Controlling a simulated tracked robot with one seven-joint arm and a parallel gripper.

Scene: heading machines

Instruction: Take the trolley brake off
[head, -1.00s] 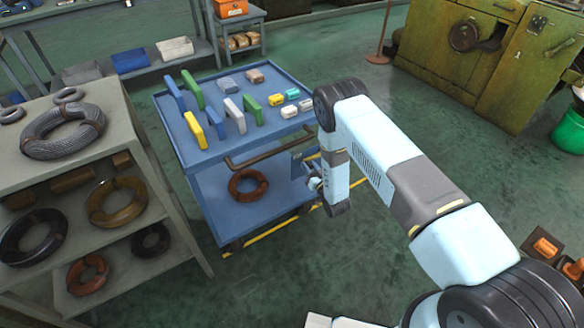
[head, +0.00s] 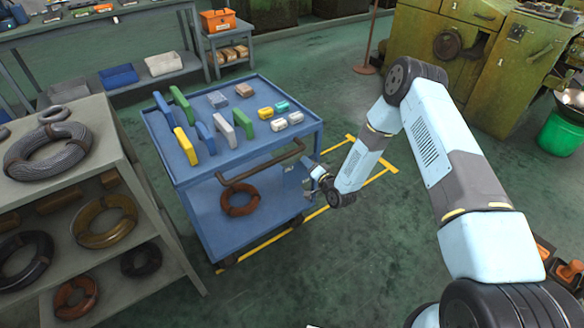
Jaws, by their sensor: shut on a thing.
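The trolley (head: 215,205) is a blue two-deck cart with a brown push handle (head: 262,168) on its near side. A small blue plate (head: 291,184) sits at its right near corner, below the handle. My gripper (head: 311,178) is at this corner, just right of the plate, with my arm reaching in from the right. It appears shut on a small part there, most likely the brake lever. The lever itself is too small and too covered by the fingers to make out, so its position cannot be told.
Colored blocks (head: 233,117) stand on the trolley's top, and a brown coil (head: 240,198) lies on its lower deck. A grey shelf (head: 150,205) with coils stands close on the left. Yellow floor lines (head: 364,180) run by the trolley. Floor in front and right is open.

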